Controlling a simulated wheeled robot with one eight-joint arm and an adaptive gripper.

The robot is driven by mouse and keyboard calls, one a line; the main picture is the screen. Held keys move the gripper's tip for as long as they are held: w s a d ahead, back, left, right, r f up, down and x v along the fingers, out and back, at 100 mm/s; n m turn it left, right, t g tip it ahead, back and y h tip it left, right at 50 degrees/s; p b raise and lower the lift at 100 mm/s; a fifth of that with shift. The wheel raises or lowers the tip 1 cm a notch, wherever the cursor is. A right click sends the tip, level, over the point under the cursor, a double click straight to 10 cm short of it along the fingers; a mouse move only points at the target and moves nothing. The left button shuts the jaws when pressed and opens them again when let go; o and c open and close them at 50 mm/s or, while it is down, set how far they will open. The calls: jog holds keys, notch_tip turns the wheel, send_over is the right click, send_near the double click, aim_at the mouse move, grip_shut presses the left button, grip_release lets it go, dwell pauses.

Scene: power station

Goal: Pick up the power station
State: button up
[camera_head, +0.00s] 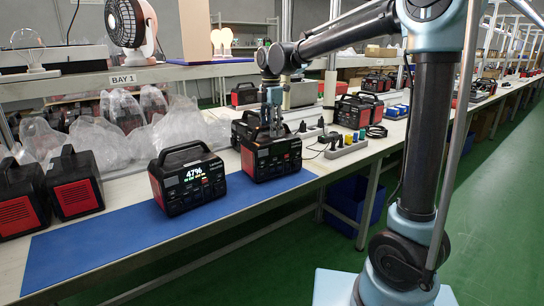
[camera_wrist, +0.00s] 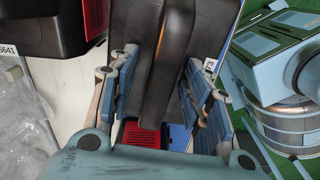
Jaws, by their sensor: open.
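A black and red power station (camera_head: 272,160) stands upright at the right end of the blue mat (camera_head: 112,229). My gripper (camera_head: 273,126) points down at its top handle. In the wrist view, the black handle (camera_wrist: 166,75) runs between the two blue-padded fingers of my gripper (camera_wrist: 163,85), which are open on either side of it. I cannot tell whether either finger touches it. A second power station (camera_head: 188,180), with a lit display reading 47%, stands left of it on the mat.
Two more power stations (camera_head: 75,184) stand at the left, beside clear plastic wrapping (camera_head: 110,142). A grey socket strip (camera_head: 347,146) with coloured plugs lies to the right. A shelf with a fan (camera_head: 131,25) is behind. Bare mat lies in front.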

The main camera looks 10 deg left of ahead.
jog(key=shift+f, duration=0.25)
dwell(0.4)
grip_shut()
